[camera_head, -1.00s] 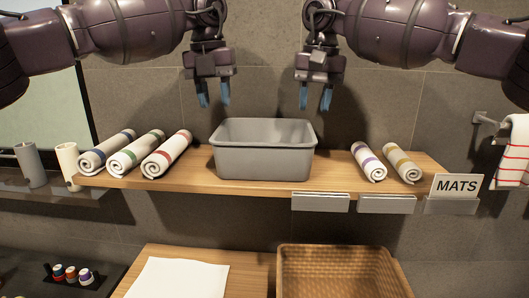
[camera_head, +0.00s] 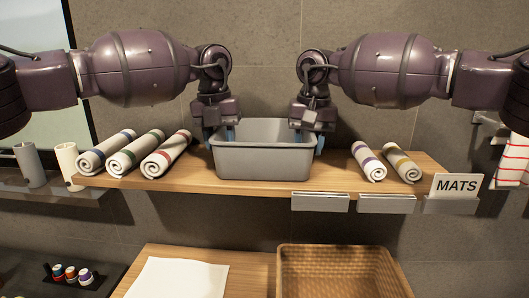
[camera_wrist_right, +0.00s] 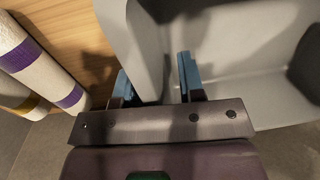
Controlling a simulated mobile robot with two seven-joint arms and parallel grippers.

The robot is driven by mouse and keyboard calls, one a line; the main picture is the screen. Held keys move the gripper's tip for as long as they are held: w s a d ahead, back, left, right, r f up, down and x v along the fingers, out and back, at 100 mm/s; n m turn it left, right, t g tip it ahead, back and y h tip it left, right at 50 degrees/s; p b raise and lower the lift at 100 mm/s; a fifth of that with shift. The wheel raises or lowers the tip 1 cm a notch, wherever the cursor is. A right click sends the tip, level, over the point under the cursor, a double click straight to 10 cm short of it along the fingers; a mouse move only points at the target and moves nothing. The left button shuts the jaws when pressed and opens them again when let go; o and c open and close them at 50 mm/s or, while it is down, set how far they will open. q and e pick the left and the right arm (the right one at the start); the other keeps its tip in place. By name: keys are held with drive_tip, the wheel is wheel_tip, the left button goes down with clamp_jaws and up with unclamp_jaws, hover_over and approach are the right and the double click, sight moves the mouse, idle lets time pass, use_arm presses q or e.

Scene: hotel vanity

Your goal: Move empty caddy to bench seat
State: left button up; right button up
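The grey caddy (camera_head: 262,160) stands upright and empty on the wooden shelf (camera_head: 200,181). My left gripper (camera_head: 220,134) is lowered at the caddy's left wall, its blue fingers apart on either side of the rim. My right gripper (camera_head: 308,142) is at the right wall in the same way. In the right wrist view, the right gripper (camera_wrist_right: 156,82) is open, with one finger outside the caddy wall (camera_wrist_right: 143,45) and one inside. A low wooden surface (camera_head: 250,262) below the shelf may be the bench seat; only part of it shows.
Rolled towels (camera_head: 138,153) lie left of the caddy, and two more (camera_head: 383,162) lie to its right. A white sheet (camera_head: 175,280) and a wicker basket (camera_head: 340,250) occupy the low wooden surface. A MATS sign (camera_head: 456,186) stands at the shelf's right end.

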sight(220, 129)
use_arm(q)
clamp_jaws()
use_arm(e)
clamp_jaws()
use_arm(q)
drive_tip(key=shift+r, duration=0.1)
use_arm(e)
drive_tip(key=shift+r, duration=0.15)
